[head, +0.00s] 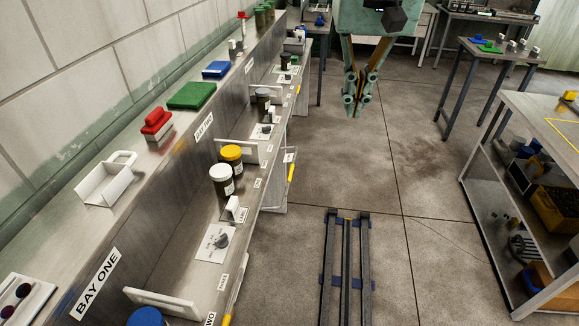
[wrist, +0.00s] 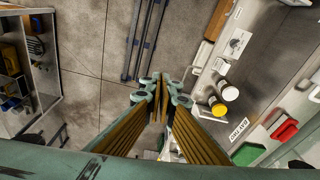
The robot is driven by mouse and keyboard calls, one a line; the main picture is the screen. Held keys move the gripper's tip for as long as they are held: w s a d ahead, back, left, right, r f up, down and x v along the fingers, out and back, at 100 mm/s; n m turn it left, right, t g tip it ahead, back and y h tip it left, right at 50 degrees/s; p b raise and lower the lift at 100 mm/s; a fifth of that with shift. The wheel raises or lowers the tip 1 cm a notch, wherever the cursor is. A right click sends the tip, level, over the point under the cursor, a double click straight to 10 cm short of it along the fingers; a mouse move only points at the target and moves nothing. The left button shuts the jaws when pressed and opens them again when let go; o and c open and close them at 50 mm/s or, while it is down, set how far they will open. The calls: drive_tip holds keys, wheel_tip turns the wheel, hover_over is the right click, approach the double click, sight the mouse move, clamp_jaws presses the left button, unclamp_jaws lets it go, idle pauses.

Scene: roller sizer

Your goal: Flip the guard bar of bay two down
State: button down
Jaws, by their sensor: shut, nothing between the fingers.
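The BAY TWO label (head: 203,126) is on the bench's upright face at mid-left in the head view. Below it, a pale bar (head: 237,146) crosses the bench top beside the yellow-lidded jar (head: 231,157). A yellow-marked bar (head: 291,172) shows at the bench's front edge to its right. I cannot tell for sure which is bay two's guard bar. My gripper (head: 355,108) is shut and empty, pointing down over the aisle, right of the bench and apart from it. It also shows in the wrist view (wrist: 157,90).
A white-lidded jar (head: 220,178) and a dial plate (head: 216,240) are on the bench. A red block (head: 156,122) and green block (head: 192,96) sit on the upper ledge. My rail runs along the floor. A shelf rack (head: 520,190) stands right.

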drive_tip(key=w+a+f, duration=0.2)
drive_tip(key=w+f, duration=0.3)
drive_tip(key=w, duration=0.5)
drive_tip(key=m+g+h+b, duration=0.1)
drive_tip(key=m+g, duration=0.1)
hover_over(291, 172)
drive_tip(key=a, duration=0.2)
wheel_tip(291, 172, down, 24)
drive_tip(key=shift+w+f, duration=0.2)
drive_tip(key=shift+w, duration=0.1)
drive_tip(key=shift+f, duration=0.1)
drive_tip(key=shift+s+d+f+b, duration=0.1)
drive_tip(key=shift+d+f+b, duration=0.3)
drive_tip(key=shift+f, duration=1.9)
drive_tip(key=shift+s+d+f+b, duration=0.1)
drive_tip(key=shift+f+b, duration=0.55)
drive_tip(key=shift+f, duration=1.6)
drive_tip(key=shift+d+f+b, duration=0.25)
drive_tip(key=shift+f+b, duration=0.25)
drive_tip(key=shift+f, duration=1.8)
drive_tip(key=shift+a, duration=0.1)
